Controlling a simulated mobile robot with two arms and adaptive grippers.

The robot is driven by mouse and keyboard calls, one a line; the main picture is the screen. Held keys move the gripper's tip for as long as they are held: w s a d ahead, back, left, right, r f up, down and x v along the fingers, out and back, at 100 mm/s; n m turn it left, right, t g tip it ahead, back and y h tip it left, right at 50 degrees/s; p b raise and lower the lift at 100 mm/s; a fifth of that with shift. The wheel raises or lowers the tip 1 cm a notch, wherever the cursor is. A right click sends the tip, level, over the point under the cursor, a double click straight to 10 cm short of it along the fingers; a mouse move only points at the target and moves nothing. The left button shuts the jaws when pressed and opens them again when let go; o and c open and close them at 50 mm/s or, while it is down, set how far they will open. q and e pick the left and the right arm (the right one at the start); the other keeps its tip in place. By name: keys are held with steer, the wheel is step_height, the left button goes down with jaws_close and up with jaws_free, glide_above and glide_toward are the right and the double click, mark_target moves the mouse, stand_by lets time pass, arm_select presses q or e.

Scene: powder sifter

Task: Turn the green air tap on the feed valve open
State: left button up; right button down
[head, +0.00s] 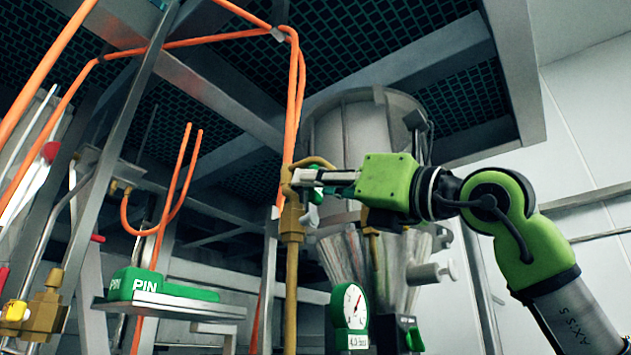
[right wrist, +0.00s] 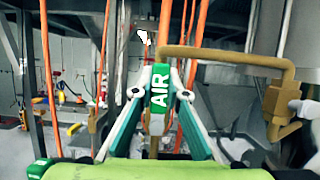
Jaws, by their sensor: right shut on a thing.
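The green tap handle (right wrist: 159,88), marked AIR, stands at the middle of the right wrist view, between my fingers. My right gripper (head: 304,178) comes in from the right in the head view and is shut on this handle; its fingers (right wrist: 158,98) flank the green handle in the wrist view. In the head view the handle is mostly hidden by the gripper. The brass valve body (head: 291,222) is just below the fingertips, on a vertical brass pipe. My left gripper is not in view.
A grey hopper (head: 352,130) stands behind the gripper. A round gauge (head: 349,307) is below it. A green block marked PIN (head: 150,289) is at lower left. Orange hoses (head: 292,95) run down close to the valve. A brass pipe (right wrist: 235,57) bends right in the wrist view.

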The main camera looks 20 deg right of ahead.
steer(key=shift+w+a+f, duration=0.1)
steer(key=shift+a+f, duration=0.05)
steer(key=shift+f, duration=0.1)
steer(key=c, duration=2.1)
jaws_free()
steer(key=shift+o, duration=0.7)
steer(key=shift+r, duration=0.15)
steer(key=v, duration=1.2)
